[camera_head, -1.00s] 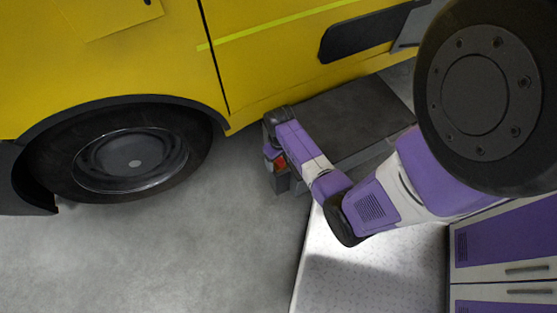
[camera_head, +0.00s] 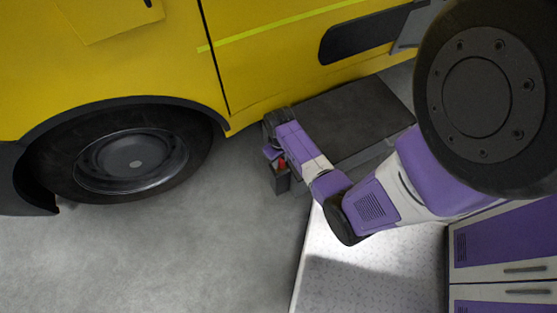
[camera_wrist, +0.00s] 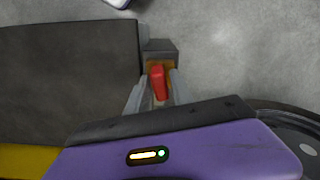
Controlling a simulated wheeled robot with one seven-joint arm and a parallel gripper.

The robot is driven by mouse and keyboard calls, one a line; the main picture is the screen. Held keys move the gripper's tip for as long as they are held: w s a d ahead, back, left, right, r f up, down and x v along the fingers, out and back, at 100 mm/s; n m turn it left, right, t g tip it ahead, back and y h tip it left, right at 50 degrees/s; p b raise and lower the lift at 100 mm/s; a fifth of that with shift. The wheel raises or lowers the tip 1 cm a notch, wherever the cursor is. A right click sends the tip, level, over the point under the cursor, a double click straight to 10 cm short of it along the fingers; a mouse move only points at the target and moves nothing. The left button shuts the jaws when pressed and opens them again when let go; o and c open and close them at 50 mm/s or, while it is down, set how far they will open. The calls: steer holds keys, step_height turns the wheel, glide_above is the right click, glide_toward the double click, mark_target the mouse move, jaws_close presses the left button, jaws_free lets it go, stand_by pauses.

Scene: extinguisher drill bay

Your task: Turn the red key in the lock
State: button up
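The red key (camera_wrist: 158,80) stands out from a lock with an orange-brown face on a dark grey box (camera_wrist: 160,46). In the wrist view my gripper (camera_wrist: 158,88) is open, with one grey finger on each side of the key. A narrow gap seems to show between each finger and the key. In the head view the red key (camera_head: 282,166) is a small patch above the grey box (camera_head: 280,183), just below my wrist. My fingers cannot be made out there.
A dark flat slab (camera_head: 365,115) lies right beside the lock, also seen in the wrist view (camera_wrist: 65,85). A yellow vehicle (camera_head: 120,60) with a black wheel (camera_head: 130,160) stands behind and left. Grey floor (camera_head: 180,250) is clear in front.

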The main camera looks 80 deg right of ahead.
jaws_close()
steer(key=m+p, duration=0.1)
steer(key=m, duration=0.5)
steer(key=shift+p, duration=0.4)
steer(key=m+p, duration=0.1)
steer(key=m, duration=0.3)
steer(key=shift+m, duration=0.4)
